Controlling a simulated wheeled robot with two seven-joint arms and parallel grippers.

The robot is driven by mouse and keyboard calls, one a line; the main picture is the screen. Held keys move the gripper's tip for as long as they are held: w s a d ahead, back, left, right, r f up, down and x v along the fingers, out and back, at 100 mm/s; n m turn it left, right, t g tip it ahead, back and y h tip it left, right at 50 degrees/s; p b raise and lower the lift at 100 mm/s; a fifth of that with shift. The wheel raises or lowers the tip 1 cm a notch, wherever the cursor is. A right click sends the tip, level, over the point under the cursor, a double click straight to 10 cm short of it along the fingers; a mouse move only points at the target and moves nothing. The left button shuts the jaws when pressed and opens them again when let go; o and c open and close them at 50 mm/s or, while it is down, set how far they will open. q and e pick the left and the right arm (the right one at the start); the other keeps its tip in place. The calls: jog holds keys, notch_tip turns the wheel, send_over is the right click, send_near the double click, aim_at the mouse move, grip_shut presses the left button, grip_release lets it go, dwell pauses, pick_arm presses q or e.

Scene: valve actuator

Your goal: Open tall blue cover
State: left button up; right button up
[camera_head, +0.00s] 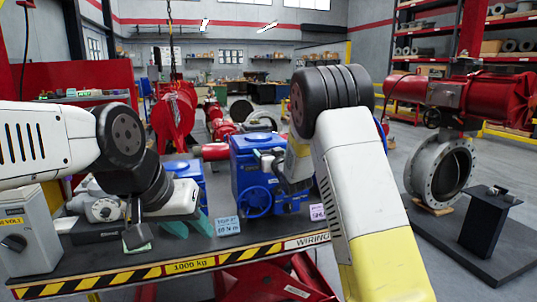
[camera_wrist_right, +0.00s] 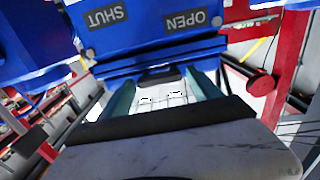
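A tall blue box-shaped actuator cover (camera_head: 244,172) with a blue handwheel stands on the dark worktable, in the middle of the head view. In the right wrist view a blue housing (camera_wrist_right: 150,40) with SHUT and OPEN labels fills the top. My right gripper (camera_wrist_right: 160,78) is open, its teal fingers spread just below the housing's lower edge. A small dark tab (camera_wrist_right: 158,74) shows between the fingertips; contact cannot be told. In the head view my right arm partly hides the cover's right side. My left gripper (camera_head: 188,225) is over the table's left part, teal fingers apart, apparently empty.
A smaller blue unit (camera_head: 187,169) stands left of the tall cover. A grey switch box (camera_head: 28,232) is at the table's left end. A striped edge (camera_head: 190,267) marks the table front. Red actuators and a flanged valve (camera_head: 440,170) stand beyond and right.

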grip_shut()
jog(key=shift+r, duration=0.1)
